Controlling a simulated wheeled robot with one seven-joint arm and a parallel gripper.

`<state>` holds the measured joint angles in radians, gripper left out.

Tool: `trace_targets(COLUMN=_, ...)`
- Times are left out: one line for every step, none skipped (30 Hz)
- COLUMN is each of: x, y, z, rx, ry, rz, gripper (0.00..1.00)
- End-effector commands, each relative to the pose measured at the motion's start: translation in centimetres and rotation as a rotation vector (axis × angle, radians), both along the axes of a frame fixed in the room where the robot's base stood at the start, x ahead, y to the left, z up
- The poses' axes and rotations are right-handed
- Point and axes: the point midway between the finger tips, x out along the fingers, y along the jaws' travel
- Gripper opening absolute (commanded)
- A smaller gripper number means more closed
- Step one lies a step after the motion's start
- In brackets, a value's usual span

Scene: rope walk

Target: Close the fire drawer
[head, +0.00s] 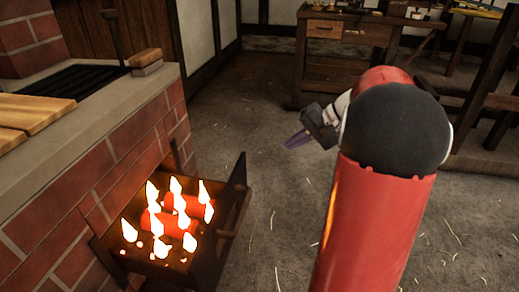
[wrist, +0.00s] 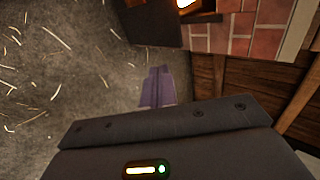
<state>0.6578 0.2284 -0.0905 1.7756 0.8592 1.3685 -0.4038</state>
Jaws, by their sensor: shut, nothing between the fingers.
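The fire drawer (head: 213,258) is pulled out of the brick stove in the head view, with burning red logs (head: 176,212) and several flames inside it. A bar handle (head: 226,234) sits on its front panel. My gripper (head: 296,140) is to the right of and beyond the drawer, apart from it, with its purple fingers pointing left. In the wrist view the fingers (wrist: 158,76) are together and empty. The dark drawer panel (wrist: 153,22) shows at the top of that view, with a bit of flame beside it.
The brick stove (head: 120,165) fills the left side, with a grate (head: 72,80) and wooden boards (head: 35,112) on its top. A wooden workbench (head: 340,45) stands at the back. Dark wooden framing (head: 490,90) is at the right. The straw-strewn floor (head: 235,105) is clear around the drawer.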

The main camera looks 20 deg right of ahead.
Motion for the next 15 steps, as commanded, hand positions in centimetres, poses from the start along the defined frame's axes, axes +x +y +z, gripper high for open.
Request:
trace_targets(x=0.2, y=0.1, z=-0.2, rx=0.004, ry=-0.002, rz=-0.001, gripper=0.0)
trace_targets(x=0.3, y=0.3, z=-0.4, rx=0.004, ry=-0.002, rz=0.001, gripper=0.0)
trace_targets(x=0.5, y=0.6, z=-0.7, rx=0.004, ry=-0.002, rz=0.001, gripper=0.0)
trace_targets(x=0.7, y=0.8, z=-1.0, rx=0.003, ry=-0.001, rz=0.002, gripper=0.0)
trace_targets(x=0.9, y=1.2, z=-1.3, rx=0.003, ry=-0.001, rz=0.003, gripper=0.0)
trace_targets(x=1.2, y=1.6, z=-1.9, rx=0.003, ry=0.0, rz=0.004, gripper=0.0)
trace_targets(x=1.4, y=2.0, z=-2.3, rx=0.004, ry=0.002, rz=0.004, gripper=0.0)
trace_targets(x=1.7, y=2.4, z=-2.7, rx=0.004, ry=0.002, rz=0.004, gripper=0.0)
trace_targets(x=2.1, y=2.9, z=-3.3, rx=0.004, ry=0.002, rz=0.004, gripper=0.0)
trace_targets(x=2.3, y=3.3, z=-3.8, rx=0.004, ry=0.002, rz=0.004, gripper=0.0)
trace_targets(x=2.6, y=3.7, z=-4.3, rx=0.004, ry=0.002, rz=0.004, gripper=0.0)
trace_targets(x=3.0, y=4.2, z=-4.8, rx=0.003, ry=0.002, rz=0.004, gripper=0.0)
trace_targets(x=3.3, y=4.6, z=-5.3, rx=0.003, ry=0.003, rz=0.004, gripper=0.0)
trace_targets(x=3.6, y=5.0, z=-5.7, rx=0.003, ry=0.002, rz=0.004, gripper=0.0)
trace_targets(x=3.9, y=5.5, z=-6.3, rx=0.003, ry=0.003, rz=0.003, gripper=0.0)
